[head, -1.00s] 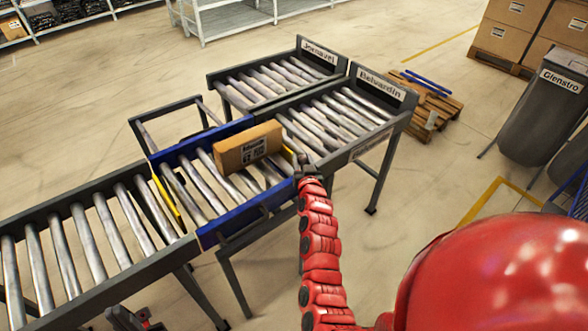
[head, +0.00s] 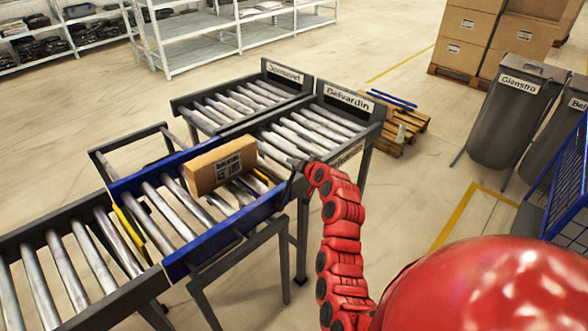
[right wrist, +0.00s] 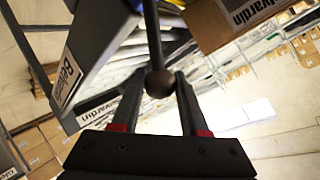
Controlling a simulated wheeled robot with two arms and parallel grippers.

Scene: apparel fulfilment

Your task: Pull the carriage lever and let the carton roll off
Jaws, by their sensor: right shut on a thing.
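The brown carton (head: 221,165) sits on the rollers of the blue-sided carriage (head: 215,243), near its far right end. A yellow bar (head: 262,175) shows beside the carton at that end. My right gripper (head: 296,165) is at the carriage's right corner. In the right wrist view, a dark lever (right wrist: 153,35) with a round knob (right wrist: 159,83) is between the fingers of the right gripper (right wrist: 158,90), which is shut on it. My left gripper is not in view.
The roller lane labelled Belvardin (head: 349,98) continues from the carriage's right end; a second lane (head: 284,73) lies beside it. The infeed conveyor (head: 60,238) meets the carriage at left, with a yellow bar (head: 130,230) between. A pallet (head: 405,128) and grey bin (head: 510,115) stand right.

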